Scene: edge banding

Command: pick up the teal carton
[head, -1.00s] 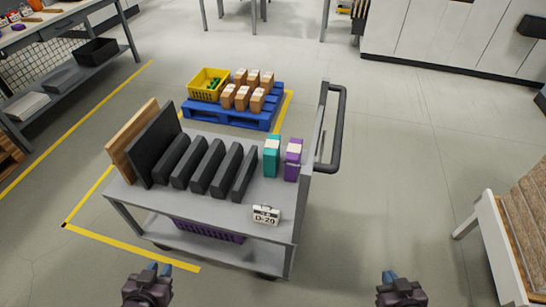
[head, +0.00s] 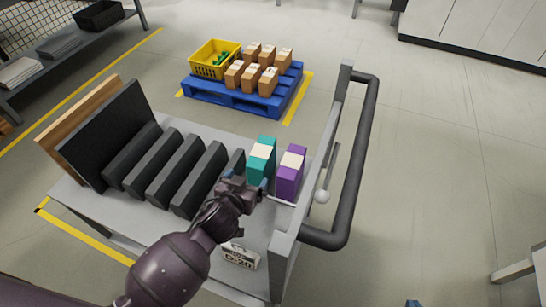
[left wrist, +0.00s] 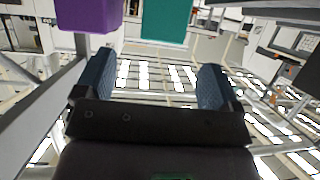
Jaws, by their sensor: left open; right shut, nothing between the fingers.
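The teal carton (head: 262,158) stands upright on the grey cart, with a pale label on its upper part. My left gripper (head: 249,181) is open at the near side of the carton and hides its lower part. In the left wrist view, the teal carton (left wrist: 166,20) shows at the top edge, beyond the open fingers (left wrist: 155,80) and not between them. Only a blue fingertip of my right gripper (head: 413,303) shows at the bottom edge; it is shut and empty, away from the cart.
Dark upright dividers (head: 168,167) stand to the left. The cart's end panel and handle (head: 362,160) rise at the right. A label sign (head: 239,256) is at the front.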

